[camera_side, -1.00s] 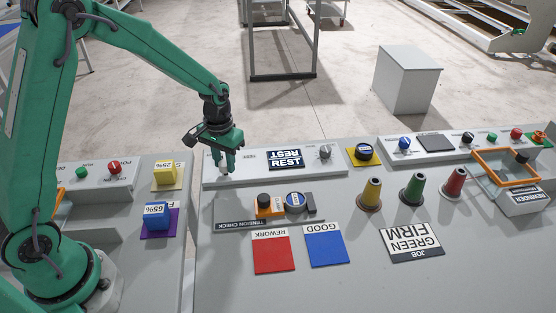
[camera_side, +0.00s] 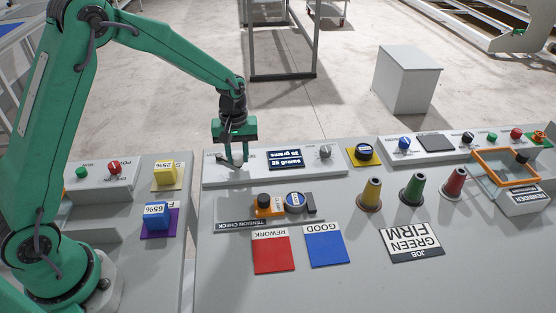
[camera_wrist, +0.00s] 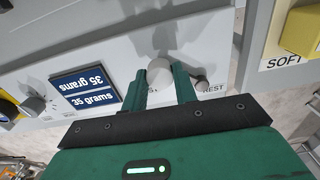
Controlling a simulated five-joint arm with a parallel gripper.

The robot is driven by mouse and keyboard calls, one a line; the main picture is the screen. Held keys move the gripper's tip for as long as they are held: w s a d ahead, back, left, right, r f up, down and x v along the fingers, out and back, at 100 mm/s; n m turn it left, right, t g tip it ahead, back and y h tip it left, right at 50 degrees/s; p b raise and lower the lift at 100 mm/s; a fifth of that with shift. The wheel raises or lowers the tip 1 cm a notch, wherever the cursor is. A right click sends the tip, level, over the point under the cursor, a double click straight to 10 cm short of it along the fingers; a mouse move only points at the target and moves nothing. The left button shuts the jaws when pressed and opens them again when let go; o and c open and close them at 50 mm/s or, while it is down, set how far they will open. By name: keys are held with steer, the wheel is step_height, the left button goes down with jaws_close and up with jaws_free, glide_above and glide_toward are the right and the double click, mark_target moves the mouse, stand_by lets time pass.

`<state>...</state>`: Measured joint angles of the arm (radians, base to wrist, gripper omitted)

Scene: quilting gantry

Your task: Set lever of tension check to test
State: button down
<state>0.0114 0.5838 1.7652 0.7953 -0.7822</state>
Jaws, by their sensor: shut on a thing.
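The lever's pale round knob (camera_wrist: 160,70) shows in the wrist view between the two fingers of my gripper (camera_wrist: 162,88), which are shut on it. The knob stands over a label ending in "ST", partly covered by a finger; a "REST" label (camera_wrist: 213,88) lies to its right. In the side view my gripper (camera_side: 232,164) is down at the left part of the raised panel, and the lever is mostly hidden there. The panel's display (camera_side: 285,159) reads "35 grams", also in the wrist view (camera_wrist: 85,88). The tension check fixture (camera_side: 235,222) lies in front.
A grey knob (camera_side: 325,151) stands right of the display. Red (camera_side: 273,255) and blue (camera_side: 327,249) pads lie in front. Several thread cones, including a green one (camera_side: 412,190), stand to the right. A yellow block (camera_side: 165,172) sits on the left bench.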

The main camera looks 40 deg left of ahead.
mark_target(238, 155)
steer(key=shift+w, duration=0.1)
steer(key=c, duration=1.1)
jaws_free()
steer(key=shift+r, duration=0.1)
step_height(238, 155, up, 7)
steer(key=shift+r, duration=0.35)
steer(key=shift+r, duration=0.1)
